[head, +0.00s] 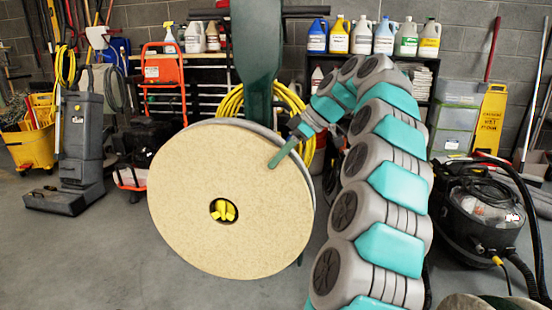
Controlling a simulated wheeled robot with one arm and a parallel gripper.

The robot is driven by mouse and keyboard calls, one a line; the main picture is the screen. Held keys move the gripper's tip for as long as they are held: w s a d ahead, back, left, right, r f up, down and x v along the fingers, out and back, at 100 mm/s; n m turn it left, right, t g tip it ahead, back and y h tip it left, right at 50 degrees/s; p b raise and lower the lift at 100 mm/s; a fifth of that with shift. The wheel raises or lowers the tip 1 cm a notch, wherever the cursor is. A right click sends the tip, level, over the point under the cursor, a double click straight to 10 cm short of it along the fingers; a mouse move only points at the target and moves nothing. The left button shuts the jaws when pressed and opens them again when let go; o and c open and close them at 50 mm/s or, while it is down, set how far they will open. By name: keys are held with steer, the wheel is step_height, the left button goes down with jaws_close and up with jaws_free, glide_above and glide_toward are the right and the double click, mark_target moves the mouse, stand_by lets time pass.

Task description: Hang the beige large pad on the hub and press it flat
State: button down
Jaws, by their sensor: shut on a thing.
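The beige large pad (200,170) is a round disc standing nearly upright, facing me, in front of a grey round disc whose rim (262,128) shows along the upper right. The yellow hub (223,210) shows inside the pad's centre hole, with the hole around it. How far the hub comes through, and any gap behind the pad, I cannot tell. My gripper (274,163) is shut on the pad's upper right edge, with a green finger lying across the front face. Its other finger is hidden behind the pad.
A grey floor machine (80,150) and yellow bucket (30,145) stand left, a black vacuum (480,210) right. Shelves with bottles line the wall. Floor at lower left is clear.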

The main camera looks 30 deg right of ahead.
steer(key=c, duration=1.6)
jaws_free()
steer(key=shift+p+v, duration=0.45)
steer(key=shift+v, duration=0.7)
steer(key=c, duration=1.6)
jaws_free()
steer(key=shift+w+d, duration=0.1)
steer(key=shift+w, duration=0.1)
steer(key=c, duration=0.5)
jaws_free()
steer(key=shift+f, duration=0.1)
steer(key=shift+p+v, duration=3.3)
steer(key=shift+v, duration=0.6)
